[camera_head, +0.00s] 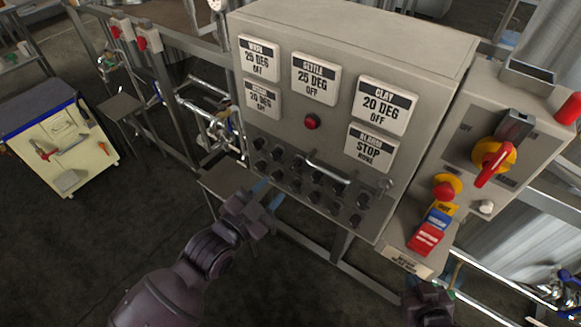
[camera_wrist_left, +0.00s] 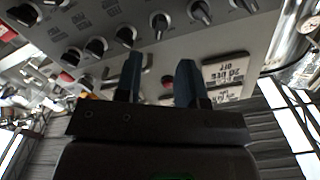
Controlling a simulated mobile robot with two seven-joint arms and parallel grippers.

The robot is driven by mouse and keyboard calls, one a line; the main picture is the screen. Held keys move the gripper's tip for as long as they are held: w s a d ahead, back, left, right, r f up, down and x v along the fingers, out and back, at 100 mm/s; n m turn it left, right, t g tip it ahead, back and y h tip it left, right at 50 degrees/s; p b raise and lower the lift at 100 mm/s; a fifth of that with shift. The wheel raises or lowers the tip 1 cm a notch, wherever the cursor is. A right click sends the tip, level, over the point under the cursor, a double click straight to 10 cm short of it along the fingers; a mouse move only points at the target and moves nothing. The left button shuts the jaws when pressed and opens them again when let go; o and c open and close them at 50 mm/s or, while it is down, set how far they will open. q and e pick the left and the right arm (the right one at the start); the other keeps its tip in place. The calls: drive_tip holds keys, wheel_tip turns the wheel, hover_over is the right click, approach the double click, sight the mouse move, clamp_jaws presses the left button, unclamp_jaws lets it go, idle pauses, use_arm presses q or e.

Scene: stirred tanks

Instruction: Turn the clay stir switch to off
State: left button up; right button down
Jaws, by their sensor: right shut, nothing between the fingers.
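The grey control panel (camera_head: 345,50) carries white display plates. The clay plate (camera_head: 386,104) reads 20 DEG OFF. Below the plates are rows of black knobs (camera_head: 316,177); they also show in the left wrist view (camera_wrist_left: 160,22). Their labels are too small to read, so I cannot tell which knob is the clay stir switch. My left gripper (camera_head: 268,195) has blue fingers, spread apart and empty, in front of the panel's lower left. In the left wrist view its fingers (camera_wrist_left: 159,80) point toward the panel, with knobs beyond. My right gripper (camera_head: 447,284) is shut and empty, low at the right.
A silver bar handle (camera_head: 328,167) and a red lamp (camera_head: 312,121) project from the panel. To the right are a red-and-yellow rotary switch (camera_head: 493,160) and a red mushroom button (camera_head: 445,188).

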sight(292, 168)
use_arm(q)
drive_tip(key=x, duration=0.8)
drive_tip(key=shift+w, duration=0.1)
